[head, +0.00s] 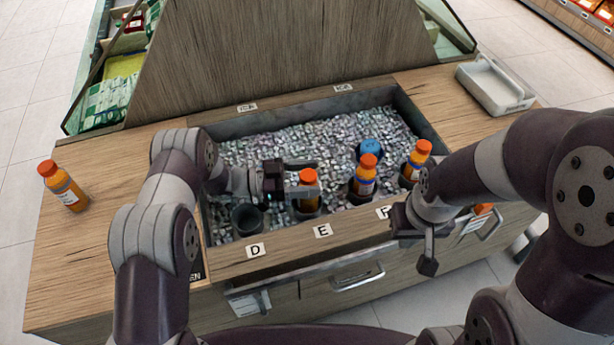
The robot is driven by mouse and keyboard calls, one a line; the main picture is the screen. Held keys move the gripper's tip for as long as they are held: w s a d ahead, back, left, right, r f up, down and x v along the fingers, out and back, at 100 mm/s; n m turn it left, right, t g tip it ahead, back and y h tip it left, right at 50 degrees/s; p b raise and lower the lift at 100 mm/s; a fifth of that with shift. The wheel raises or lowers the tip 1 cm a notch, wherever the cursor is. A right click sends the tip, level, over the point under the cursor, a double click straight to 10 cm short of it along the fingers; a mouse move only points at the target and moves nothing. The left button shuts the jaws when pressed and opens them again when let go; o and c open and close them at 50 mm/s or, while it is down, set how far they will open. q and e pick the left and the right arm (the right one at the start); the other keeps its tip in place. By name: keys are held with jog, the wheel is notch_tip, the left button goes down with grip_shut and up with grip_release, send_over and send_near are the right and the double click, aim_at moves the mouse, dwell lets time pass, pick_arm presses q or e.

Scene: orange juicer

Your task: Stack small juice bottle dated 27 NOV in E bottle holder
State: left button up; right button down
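A small orange-capped juice bottle (308,204) stands upright in the dark holder behind the E label (323,230). My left gripper (303,178) is at this bottle's cap and neck, with one finger on the far side and one on the near side. Whether the fingers press on it is not clear. My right gripper (428,250) hangs at the counter's front edge, right of the labels, with nothing visible in it; its finger gap is hidden. Another juice bottle (66,190) stands on the counter at the far left. No date is readable.
The dark holder (247,219) behind the D label is empty. Juice bottles (364,184) (416,160) stand in holders to the right, near a blue round object (370,148). Ice (330,140) fills the sunken tray. A white tray (494,86) lies at the back right.

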pick_arm(q)
jog(key=shift+r, duration=0.1)
jog(key=shift+r+p, duration=0.5)
jog(key=shift+p, duration=0.05)
jog(key=a+b, duration=0.2)
jog(key=a, duration=0.9)
jog(key=w+a+r+n+t+y, duration=0.3)
jog(key=w+r+n+t+y, duration=0.3)
jog(key=w+t+y, duration=0.3)
jog(key=s+a+r+n+y, duration=0.2)
jog(key=a+n+y, duration=0.1)
jog(key=n+y, duration=0.15)
jog(key=s+a+n+g+y, duration=0.1)
jog(key=s+n+g+y, duration=0.3)
jog(key=s, duration=2.4)
jog(key=n+g, duration=0.2)
jog(key=g, duration=0.2)
jog(key=shift+s+g, duration=0.15)
jog(key=shift+g, duration=0.25)
